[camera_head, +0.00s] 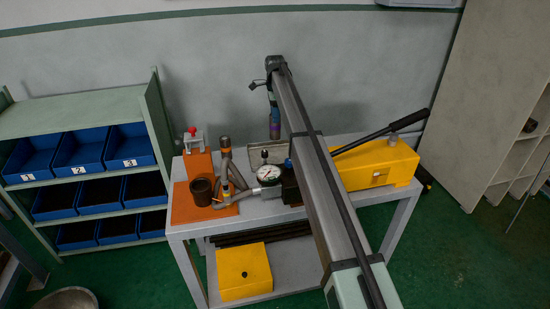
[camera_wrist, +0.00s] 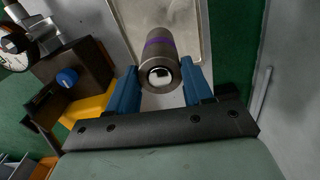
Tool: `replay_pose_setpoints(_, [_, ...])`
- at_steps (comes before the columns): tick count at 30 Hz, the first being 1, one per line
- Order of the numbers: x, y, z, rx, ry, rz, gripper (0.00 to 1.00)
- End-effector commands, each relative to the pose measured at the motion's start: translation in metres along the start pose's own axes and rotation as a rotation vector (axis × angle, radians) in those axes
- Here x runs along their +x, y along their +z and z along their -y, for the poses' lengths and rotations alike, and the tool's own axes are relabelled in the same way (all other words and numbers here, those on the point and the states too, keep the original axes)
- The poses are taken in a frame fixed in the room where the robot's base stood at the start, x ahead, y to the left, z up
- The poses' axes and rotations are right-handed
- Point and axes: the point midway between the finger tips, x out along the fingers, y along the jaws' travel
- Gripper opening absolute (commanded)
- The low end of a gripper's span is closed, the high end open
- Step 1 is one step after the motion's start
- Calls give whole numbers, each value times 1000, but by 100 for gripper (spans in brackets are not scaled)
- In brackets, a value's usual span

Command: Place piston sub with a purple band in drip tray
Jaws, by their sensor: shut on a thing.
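The piston sub with a purple band (camera_wrist: 160,62) is a grey metal cylinder, held between the blue fingers of my gripper (camera_wrist: 158,84). In the head view the piston sub (camera_head: 275,130) hangs upright below my gripper (camera_head: 272,100), above the back of the bench. A shallow beige-grey tray, which looks like the drip tray (camera_head: 266,146), lies on the bench below it, partly hidden by the gauge and my arm. In the wrist view the tray (camera_wrist: 196,22) shows beyond the piston sub, with a gap between them.
A dial gauge (camera_head: 268,174) with a dark block stands in front of the tray. A yellow pump (camera_head: 375,164) with a long black handle is to the right. Blue bins (camera_head: 80,155) fill a shelf.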

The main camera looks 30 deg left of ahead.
Motion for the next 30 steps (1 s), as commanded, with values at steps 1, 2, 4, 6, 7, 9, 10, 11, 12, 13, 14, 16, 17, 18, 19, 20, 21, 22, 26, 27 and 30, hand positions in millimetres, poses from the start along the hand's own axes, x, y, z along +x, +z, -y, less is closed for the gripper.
replay_pose_setpoints(1, [-1,0,0,-22,-4,0,16])
replay_pose_setpoints(2, [-1,0,0,-35,-5,0,16])
replay_pose_setpoints(4, [-1,0,0,-61,-8,0,16])
replay_pose_setpoints(6, [0,0,0,-79,-8,0,16])
replay_pose_setpoints(7, [1,0,0,-84,-9,0,16])
replay_pose_setpoints(9, [5,0,0,-92,-8,0,16])
replay_pose_setpoints(10, [8,0,0,-94,-8,0,16])
replay_pose_setpoints(11, [11,0,0,-95,-8,0,16])
replay_pose_setpoints(12, [16,0,0,-95,-7,0,16])
replay_pose_setpoints(13, [20,0,0,-95,-7,0,16])
replay_pose_setpoints(14, [24,0,0,-94,-6,0,16])
replay_pose_setpoints(16, [34,0,0,-94,-7,0,16])
replay_pose_setpoints(17, [39,0,0,-94,-7,0,16])
replay_pose_setpoints(18, [45,0,0,-94,-7,0,16])
replay_pose_setpoints(19, [50,0,0,-93,-7,0,16])
replay_pose_setpoints(20, [54,0,0,-93,-7,0,16])
replay_pose_setpoints(21, [57,0,0,-93,-7,0,16])
replay_pose_setpoints(22, [59,0,0,-93,-7,0,16])
replay_pose_setpoints(26, [65,0,0,-93,-8,0,16])
replay_pose_setpoints(27, [67,0,0,-93,-8,0,16])
replay_pose_setpoints(30, [78,0,0,-93,-8,0,16])
